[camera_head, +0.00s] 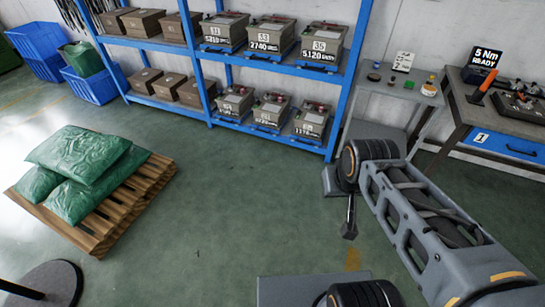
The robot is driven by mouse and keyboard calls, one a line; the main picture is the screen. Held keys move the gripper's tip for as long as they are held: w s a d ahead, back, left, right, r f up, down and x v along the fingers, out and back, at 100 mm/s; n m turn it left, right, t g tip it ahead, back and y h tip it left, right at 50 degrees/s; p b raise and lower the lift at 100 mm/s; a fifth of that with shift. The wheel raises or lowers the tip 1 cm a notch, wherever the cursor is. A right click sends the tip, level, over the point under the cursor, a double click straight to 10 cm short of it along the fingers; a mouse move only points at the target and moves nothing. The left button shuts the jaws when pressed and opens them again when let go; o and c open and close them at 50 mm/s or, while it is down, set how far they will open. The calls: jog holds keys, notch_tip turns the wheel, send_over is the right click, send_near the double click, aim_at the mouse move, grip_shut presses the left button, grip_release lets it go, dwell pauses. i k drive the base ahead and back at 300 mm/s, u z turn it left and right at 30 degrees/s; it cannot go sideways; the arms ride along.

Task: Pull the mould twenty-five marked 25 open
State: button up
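Three grey moulds with white number labels stand on the upper level of the blue rack, among them the one marked 33 (272,37) and the one marked 36 (323,44). Three smaller grey moulds, including the middle one (270,111), stand on the level below. Their labels are too small to read, so I cannot tell which mould is marked 25. My gripper (349,230) hangs below my arm's wrist, in front of the rack and apart from the moulds. It is small and dark in this view, and its opening cannot be made out.
Brown boxes (145,22) fill the rack's left bay. A wooden pallet (140,195) with green sacks (78,170) lies at left, blue bins (92,88) behind. At right are a small grey table (390,84) and a workbench (470,108). Green floor before the rack is clear.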

aim_at(311, 127)
jog(key=u, duration=1)
jog(key=i, duration=2.1)
jog(key=z, duration=0.75)
jog(key=i, duration=0.75)
jog(key=z, duration=1.2)
jog(key=i, duration=0.55)
jog(key=z, duration=0.45)
